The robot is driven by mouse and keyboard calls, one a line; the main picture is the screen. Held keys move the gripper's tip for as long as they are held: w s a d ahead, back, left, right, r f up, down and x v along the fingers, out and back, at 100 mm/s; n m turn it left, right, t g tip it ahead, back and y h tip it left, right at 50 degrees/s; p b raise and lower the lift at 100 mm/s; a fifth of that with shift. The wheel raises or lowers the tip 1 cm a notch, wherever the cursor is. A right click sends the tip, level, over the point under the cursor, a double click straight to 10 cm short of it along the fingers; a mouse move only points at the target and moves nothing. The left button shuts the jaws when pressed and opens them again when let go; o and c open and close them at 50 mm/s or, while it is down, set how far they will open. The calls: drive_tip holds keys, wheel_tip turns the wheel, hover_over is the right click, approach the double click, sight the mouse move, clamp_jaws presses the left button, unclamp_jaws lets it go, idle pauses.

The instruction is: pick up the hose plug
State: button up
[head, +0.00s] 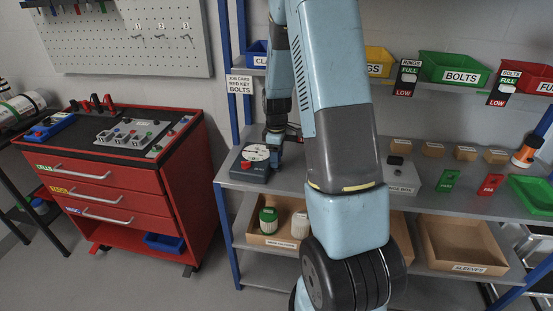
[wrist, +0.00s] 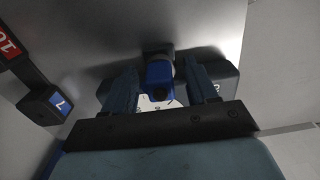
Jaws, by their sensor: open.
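My gripper (wrist: 159,68) is open, with one finger on each side of a blue block-like piece (wrist: 158,76) that has a grey round end. This piece may be the hose plug; its identity is not certain. Gaps show between it and both fingers. It is at a dark box with a white dial face (wrist: 152,103), partly hidden by the gripper. In the head view my gripper (head: 276,145) points down over the shelf, beside the blue-grey dial gauge (head: 247,172). My arm hides part of that area, and the plug cannot be made out there.
In the wrist view, black pieces with a blue "7" label (wrist: 60,102) and a red "10" label (wrist: 9,46) stand left of the gripper. A grey box (head: 402,177), green tag (head: 447,181) and red tag (head: 490,184) are on the shelf to the right. A red drawer cabinet (head: 120,180) stands left.

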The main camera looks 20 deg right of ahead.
drive_tip(key=c, duration=1)
drive_tip(key=shift+c, duration=0.2)
drive_tip(key=shift+r, duration=0.2)
drive_tip(key=r, duration=0.3)
drive_tip(key=shift+s+r, duration=0.2)
drive_tip(key=shift+s, duration=0.05)
drive_tip(key=s+a+r, duration=0.2)
drive_tip(key=s+r, duration=0.7)
drive_tip(key=s, duration=0.4)
drive_tip(key=shift+s, duration=0.2)
drive_tip(key=shift+a+r, duration=0.1)
drive_tip(key=shift+r, duration=0.05)
drive_tip(key=shift+r, duration=2.6)
